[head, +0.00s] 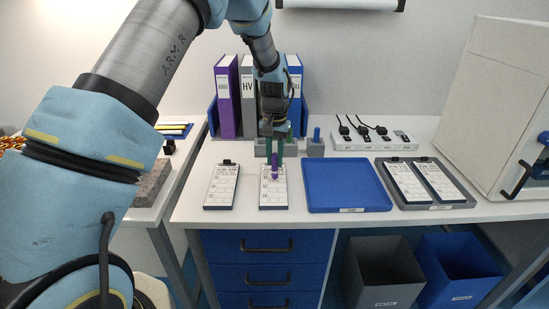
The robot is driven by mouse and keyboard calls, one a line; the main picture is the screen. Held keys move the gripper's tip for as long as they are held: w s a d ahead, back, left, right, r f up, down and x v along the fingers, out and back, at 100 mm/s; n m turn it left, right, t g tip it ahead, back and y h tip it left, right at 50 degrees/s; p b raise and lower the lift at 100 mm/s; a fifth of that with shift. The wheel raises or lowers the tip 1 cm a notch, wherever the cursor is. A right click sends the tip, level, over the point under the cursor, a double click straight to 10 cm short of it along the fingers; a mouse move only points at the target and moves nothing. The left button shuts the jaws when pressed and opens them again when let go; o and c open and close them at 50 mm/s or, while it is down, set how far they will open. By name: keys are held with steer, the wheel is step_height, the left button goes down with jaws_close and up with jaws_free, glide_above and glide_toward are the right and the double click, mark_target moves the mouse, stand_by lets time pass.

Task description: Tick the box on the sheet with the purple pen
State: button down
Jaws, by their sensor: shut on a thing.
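My gripper (275,143) is above the middle of the white table, pointing down, its fingers shut on the purple pen (275,170). The pen is upright, its lower end over the upper part of a sheet on a clipboard (273,195). I cannot tell whether the tip touches the paper. The sheet has printed rows with small boxes; marks in them are too small to make out. A similar clipboard sheet (222,187) lies to its left. Pen and fingers hide part of the sheet's top.
A blue tray (347,187) lies right of the sheet. A grey tray (465,204) holds two more clipboards. Behind stand a grey pen block (316,149), binders (227,97) and a power strip (374,140). A white cabinet (500,95) stands at right; two bins (383,278) are below.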

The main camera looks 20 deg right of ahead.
steer(key=shift+r+p, duration=2)
steer(key=shift+r, duration=1)
